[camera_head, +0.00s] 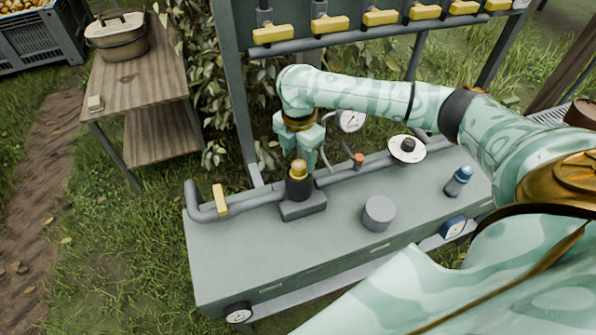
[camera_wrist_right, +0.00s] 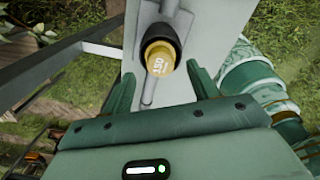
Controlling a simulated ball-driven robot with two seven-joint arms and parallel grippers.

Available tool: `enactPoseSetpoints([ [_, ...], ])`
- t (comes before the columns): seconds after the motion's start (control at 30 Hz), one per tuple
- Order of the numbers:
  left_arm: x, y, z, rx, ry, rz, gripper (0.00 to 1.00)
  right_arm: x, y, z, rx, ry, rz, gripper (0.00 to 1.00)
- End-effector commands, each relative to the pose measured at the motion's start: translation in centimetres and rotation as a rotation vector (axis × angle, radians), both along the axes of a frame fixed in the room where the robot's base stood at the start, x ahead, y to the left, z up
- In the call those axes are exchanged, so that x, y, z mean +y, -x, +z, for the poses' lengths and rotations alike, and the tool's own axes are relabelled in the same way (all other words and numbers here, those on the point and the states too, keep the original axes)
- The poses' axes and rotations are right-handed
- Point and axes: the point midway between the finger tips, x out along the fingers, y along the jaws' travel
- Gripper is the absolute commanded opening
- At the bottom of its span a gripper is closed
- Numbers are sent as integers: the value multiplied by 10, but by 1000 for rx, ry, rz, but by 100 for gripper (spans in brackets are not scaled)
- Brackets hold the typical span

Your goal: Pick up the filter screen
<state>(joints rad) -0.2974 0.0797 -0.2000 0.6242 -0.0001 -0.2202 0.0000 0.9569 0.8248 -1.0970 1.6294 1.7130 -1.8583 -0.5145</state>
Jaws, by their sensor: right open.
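The filter screen (camera_head: 299,168) looks like a yellow-topped cylinder standing upright in a dark round housing (camera_head: 299,188) on the grey bench. In the right wrist view the yellow filter screen (camera_wrist_right: 160,58) shows a printed 150 on its end, and the dark housing (camera_wrist_right: 171,27) surrounds it. My right gripper (camera_head: 298,153) points down just above it, open. In the right wrist view the fingers of my right gripper (camera_wrist_right: 161,75) stand on either side of the yellow end, with gaps and nothing held. My left gripper is not in view.
The grey bench (camera_head: 240,262) carries a pipe (camera_head: 245,200) with a yellow lever (camera_head: 220,200), a grey cylinder (camera_head: 379,211), a blue bottle (camera_head: 458,182) and a white disc with a black knob (camera_head: 407,150). A frame with yellow valves (camera_head: 327,25) stands behind.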

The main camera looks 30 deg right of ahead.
Motion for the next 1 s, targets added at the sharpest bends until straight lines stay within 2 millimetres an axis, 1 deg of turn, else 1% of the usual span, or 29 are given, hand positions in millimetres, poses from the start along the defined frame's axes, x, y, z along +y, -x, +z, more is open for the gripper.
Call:
enactPoseSetpoints([
  [0.03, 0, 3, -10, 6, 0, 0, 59, -1, 1, -16, 5, 0, -1, 60],
  [0.13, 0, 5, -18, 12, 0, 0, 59, -1, 1, -32, 5, 0, -1, 60],
  [0.2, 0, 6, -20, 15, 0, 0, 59, -2, 1, -37, 3, 2, 0, 60],
  [0.4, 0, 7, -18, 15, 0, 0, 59, -2, 1, -34, 0, 2, 0, 60],
  [0.47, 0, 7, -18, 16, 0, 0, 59, -2, 1, -34, 0, 2, 0, 43],
  [0.5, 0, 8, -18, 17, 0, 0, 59, -2, 1, -34, 0, 2, 0, 32],
  [0.57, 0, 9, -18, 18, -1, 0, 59, -2, 1, -34, 0, 1, 0, 15],
  [0.6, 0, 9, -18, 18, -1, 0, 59, -2, 1, -34, 0, 2, 0, 4],
  [0.63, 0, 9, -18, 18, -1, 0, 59, -2, 1, -34, 0, 2, 0, 0],
  [0.87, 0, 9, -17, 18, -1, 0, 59, -2, 1, -33, 0, 2, 0, 0],
  [0.97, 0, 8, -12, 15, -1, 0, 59, -2, 1, -23, -2, 1, 0, 0],
  [1.0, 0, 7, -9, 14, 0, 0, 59, -1, 0, -16, -3, 0, -1, 0],
])
